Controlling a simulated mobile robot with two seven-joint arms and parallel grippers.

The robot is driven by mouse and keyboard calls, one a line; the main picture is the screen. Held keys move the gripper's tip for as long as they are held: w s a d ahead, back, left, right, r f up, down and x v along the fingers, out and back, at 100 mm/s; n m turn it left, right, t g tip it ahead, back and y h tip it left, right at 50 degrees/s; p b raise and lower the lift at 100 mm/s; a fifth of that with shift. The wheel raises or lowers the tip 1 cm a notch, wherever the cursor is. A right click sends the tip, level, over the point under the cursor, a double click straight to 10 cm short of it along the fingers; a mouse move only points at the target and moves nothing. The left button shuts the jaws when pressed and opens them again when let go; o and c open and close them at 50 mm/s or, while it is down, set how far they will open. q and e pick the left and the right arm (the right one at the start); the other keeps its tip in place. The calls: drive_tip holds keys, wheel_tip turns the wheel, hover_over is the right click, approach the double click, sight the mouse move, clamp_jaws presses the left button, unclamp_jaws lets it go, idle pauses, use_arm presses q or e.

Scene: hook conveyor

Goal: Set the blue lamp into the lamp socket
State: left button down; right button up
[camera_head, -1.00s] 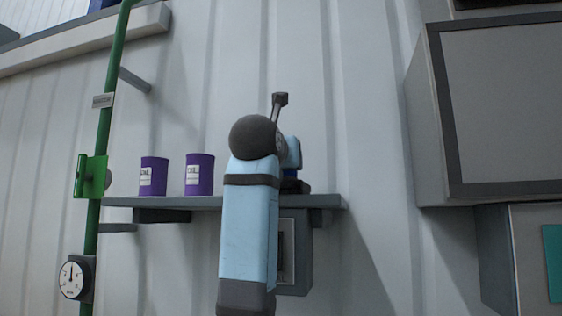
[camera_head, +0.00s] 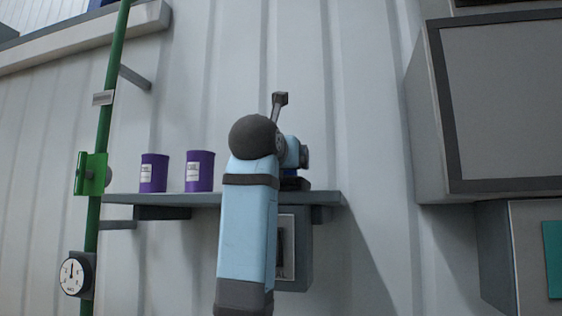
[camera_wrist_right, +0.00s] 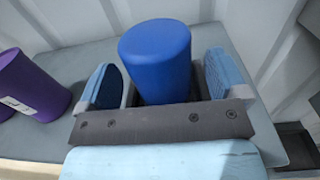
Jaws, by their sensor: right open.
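The blue lamp (camera_wrist_right: 155,62) is a plain upright blue cylinder in the right wrist view. My right gripper (camera_wrist_right: 163,76) is open, with one finger on each side of the lamp; small gaps show beside it. In the head view my right arm covers most of this spot, and only a little dark blue of the lamp (camera_head: 290,173) shows behind the wrist, above a dark base (camera_head: 298,184) on the shelf. I cannot tell whether this base is the lamp socket. The lamp's foot is hidden in the wrist view. My left gripper is not in view.
Two purple cans (camera_head: 154,172) (camera_head: 199,171) stand on the grey shelf (camera_head: 125,199) to the left; one also shows in the wrist view (camera_wrist_right: 28,85). A green pole (camera_head: 107,125) with a gauge (camera_head: 72,276) is left of the shelf. A large grey cabinet (camera_head: 430,130) hangs at the right.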

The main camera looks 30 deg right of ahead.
drive_tip(key=b+v, duration=0.2)
drive_tip(key=v, duration=1.2)
drive_tip(key=shift+d, duration=0.1)
